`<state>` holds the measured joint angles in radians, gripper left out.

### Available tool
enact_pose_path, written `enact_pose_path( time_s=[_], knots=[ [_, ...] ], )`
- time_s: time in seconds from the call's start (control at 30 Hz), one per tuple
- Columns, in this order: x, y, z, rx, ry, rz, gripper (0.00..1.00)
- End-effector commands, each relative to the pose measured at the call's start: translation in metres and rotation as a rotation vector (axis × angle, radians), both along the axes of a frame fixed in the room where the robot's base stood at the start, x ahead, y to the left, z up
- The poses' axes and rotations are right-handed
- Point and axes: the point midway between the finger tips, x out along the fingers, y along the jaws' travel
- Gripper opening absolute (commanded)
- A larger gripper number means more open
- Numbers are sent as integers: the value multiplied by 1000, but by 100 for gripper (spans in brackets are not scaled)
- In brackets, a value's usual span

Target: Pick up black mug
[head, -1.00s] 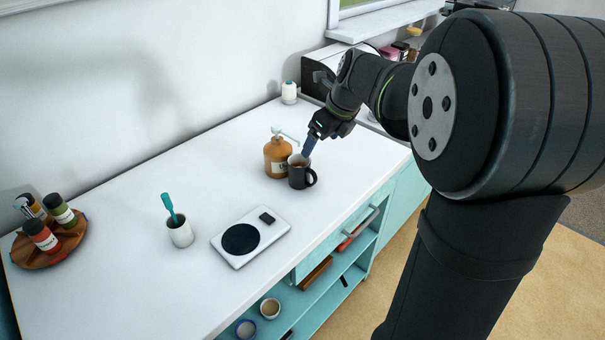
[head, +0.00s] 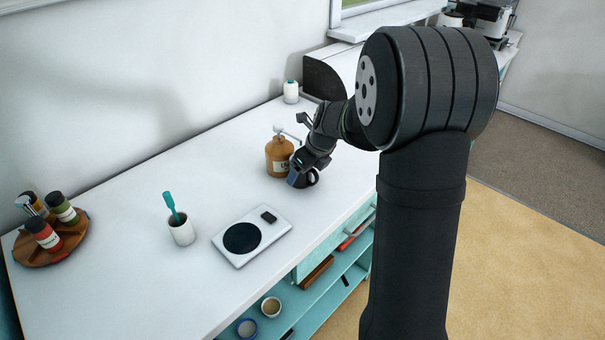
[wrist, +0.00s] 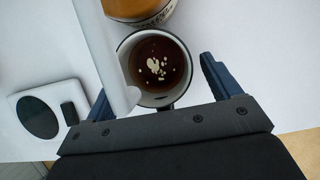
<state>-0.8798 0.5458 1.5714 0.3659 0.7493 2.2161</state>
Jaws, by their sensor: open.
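The black mug (head: 302,182) stands upright on the white counter, mostly hidden by my gripper in the head view. In the wrist view the mug (wrist: 140,85) shows from above, with brown liquid and pale floating bits inside. Its handle points toward the gripper's base. My gripper (head: 298,172) is over the mug. In the wrist view my gripper (wrist: 158,82) is open, with one blue finger on each side of the mug. The left finger is partly hidden by a white pump spout. I cannot tell whether the fingers touch the mug.
An amber pump bottle (head: 279,157) stands close behind the mug, and its white spout (wrist: 108,50) reaches over the mug's left edge. A white scale (head: 268,246), a white cup with a teal utensil (head: 181,231) and a wooden spice tray (head: 70,250) stand farther left.

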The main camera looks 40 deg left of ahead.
Motion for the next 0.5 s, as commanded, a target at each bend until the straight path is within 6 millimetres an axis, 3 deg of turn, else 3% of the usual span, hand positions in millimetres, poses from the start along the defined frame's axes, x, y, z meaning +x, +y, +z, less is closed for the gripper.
enact_pose_path(
  time_s=[0.13,0.37,0.4,0.5],
  knots=[
    [-1,9,-20,-2,1,1,83],
    [-1,11,-24,0,0,0,83],
    [-1,11,-24,0,0,0,81],
    [-1,11,-24,0,0,0,61]
  ],
)
